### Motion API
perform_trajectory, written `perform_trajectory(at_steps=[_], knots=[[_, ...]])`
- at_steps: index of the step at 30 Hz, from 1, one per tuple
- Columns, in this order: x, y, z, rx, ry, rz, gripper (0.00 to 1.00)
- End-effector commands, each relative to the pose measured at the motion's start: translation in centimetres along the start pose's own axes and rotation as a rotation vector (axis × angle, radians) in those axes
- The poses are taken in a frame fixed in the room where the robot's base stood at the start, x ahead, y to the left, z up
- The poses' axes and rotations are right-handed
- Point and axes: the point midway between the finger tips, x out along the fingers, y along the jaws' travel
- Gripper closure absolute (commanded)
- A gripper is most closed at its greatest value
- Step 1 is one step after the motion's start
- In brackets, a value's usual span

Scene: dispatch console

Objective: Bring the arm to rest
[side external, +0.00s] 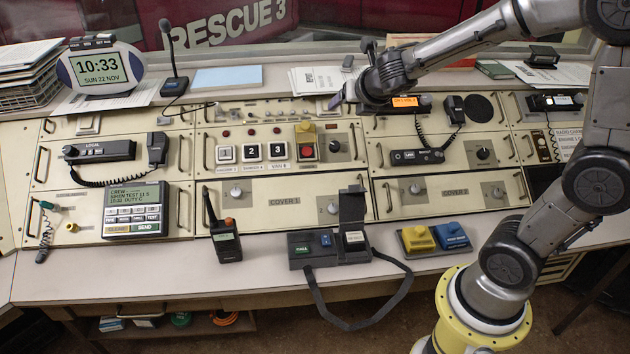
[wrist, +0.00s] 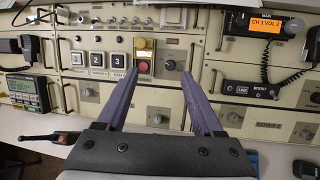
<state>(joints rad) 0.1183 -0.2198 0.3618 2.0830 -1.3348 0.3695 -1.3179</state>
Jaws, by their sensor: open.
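My gripper (side external: 340,104) is raised in front of the upper part of the console (side external: 270,222), near its middle. In the wrist view my gripper (wrist: 155,82) shows two purple-grey fingers set wide apart, with nothing between them but the panel behind. A red button under a yellow raised cover (side external: 305,128) is on the panel below the gripper in the side view. In the wrist view the red button (wrist: 143,67) appears between the fingertips, at a distance. I cannot tell the exact gap.
A handheld radio (side external: 225,240), a black box with a raised lid and strap (side external: 325,250), and yellow and blue buttons (side external: 435,237) stand on the front ledge. A gooseneck microphone (side external: 173,70) and papers are on the top shelf. A corded radio unit (side external: 417,156) is right of the gripper.

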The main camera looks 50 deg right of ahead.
Motion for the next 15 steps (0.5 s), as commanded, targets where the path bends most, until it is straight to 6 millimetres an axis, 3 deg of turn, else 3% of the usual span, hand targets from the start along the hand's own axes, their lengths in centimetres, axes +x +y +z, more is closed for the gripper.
perform_trajectory(at_steps=[1, 3, 7, 11, 15], knots=[[-2.7, -0.2, 0.9, 0.113, -0.029, 0.018, 0.32], [-6.1, -1.0, 1.2, 0.336, -0.041, 0.027, 0.32], [-11.0, -3.1, -0.2, 0.790, -0.004, 0.028, 0.32], [-15.0, -4.9, -3.5, 1.261, 0.097, -0.002, 0.32], [-18.2, -5.9, -8.4, 1.749, 0.259, -0.110, 0.32]])
